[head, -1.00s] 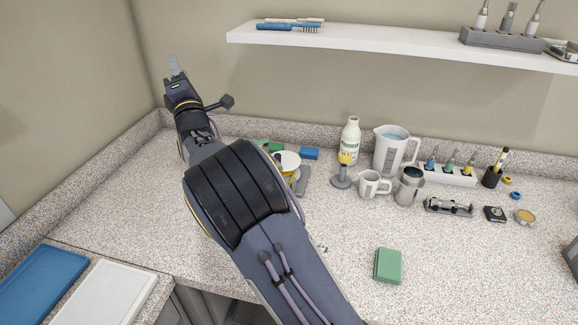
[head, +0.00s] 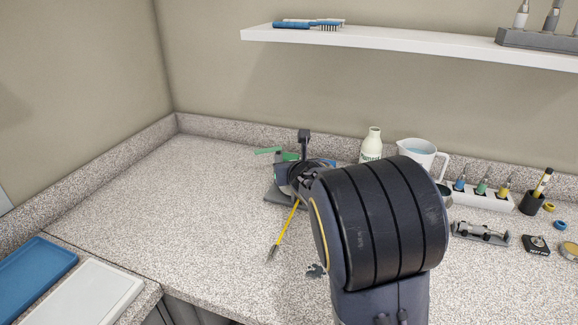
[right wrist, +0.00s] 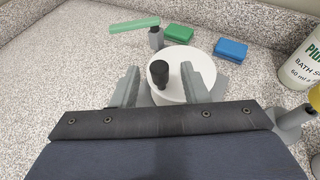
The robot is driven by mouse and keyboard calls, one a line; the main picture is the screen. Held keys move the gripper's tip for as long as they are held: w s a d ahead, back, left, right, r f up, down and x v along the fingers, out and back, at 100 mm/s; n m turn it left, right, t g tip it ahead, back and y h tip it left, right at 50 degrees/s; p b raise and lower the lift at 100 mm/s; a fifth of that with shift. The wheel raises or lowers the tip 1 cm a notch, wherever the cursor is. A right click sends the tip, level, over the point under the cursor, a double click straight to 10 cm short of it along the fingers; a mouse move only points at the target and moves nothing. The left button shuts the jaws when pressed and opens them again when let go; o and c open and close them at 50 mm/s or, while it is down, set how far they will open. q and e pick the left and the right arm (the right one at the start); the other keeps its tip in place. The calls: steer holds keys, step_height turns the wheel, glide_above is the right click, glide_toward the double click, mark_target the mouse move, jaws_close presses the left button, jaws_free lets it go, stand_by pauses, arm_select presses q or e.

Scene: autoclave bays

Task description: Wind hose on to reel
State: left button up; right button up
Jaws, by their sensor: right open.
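The reel has a white disc (right wrist: 174,56) with an upright black knob (right wrist: 158,73), seen in the right wrist view. My right gripper (right wrist: 160,70) is open, its two grey fingers over the disc with the knob between them; whether they touch it I cannot tell. In the head view my arm and wrist hide most of the reel, and part of its grey base (head: 275,196) shows. A yellow hose (head: 286,225) runs from there toward the front, ending in a grey tip on the counter. A green bar on a grey post (right wrist: 135,26) stands behind the reel. My left gripper is not in view.
A green block (right wrist: 178,33) and a blue block (right wrist: 230,50) lie behind the reel. A white bottle (head: 371,145) and a jug (head: 420,152) stand at the back right. The left counter is clear, with blue (head: 35,278) and white trays (head: 100,292) at front left.

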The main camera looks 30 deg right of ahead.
steer(key=shift+x, duration=1.6)
steer(key=shift+c, duration=0.2)
jaws_close()
steer(key=shift+a, duration=0.1)
steer(key=shift+w, duration=0.1)
